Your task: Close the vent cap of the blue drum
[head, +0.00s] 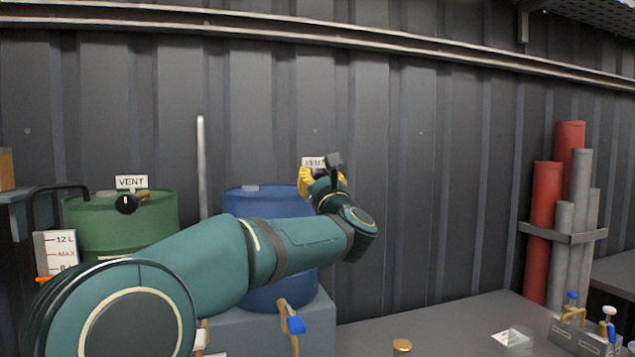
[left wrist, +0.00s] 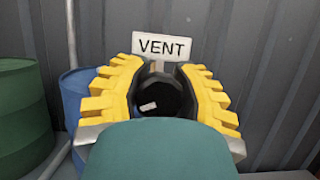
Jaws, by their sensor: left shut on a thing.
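The blue drum (head: 250,204) stands behind my left arm, which hides much of it. It also shows at the left of the left wrist view (left wrist: 74,88). My left gripper (head: 322,182) is at the right part of the drum's top, by a white VENT sign (head: 313,162). In the left wrist view, its yellow fingers (left wrist: 163,88) are shut around the round black vent cap (left wrist: 168,98), which bears a small white mark. The VENT sign (left wrist: 161,46) stands just behind the cap. The cap's underside is hidden. My right gripper is not in view.
A green drum (head: 120,220) with its own VENT sign (head: 131,182) and black cap (head: 126,204) stands at left. A valve with a blue handle (head: 293,324) juts out below the blue drum. A corrugated wall (head: 430,170) rises close behind. Red and grey pipes (head: 570,200) stand far right.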

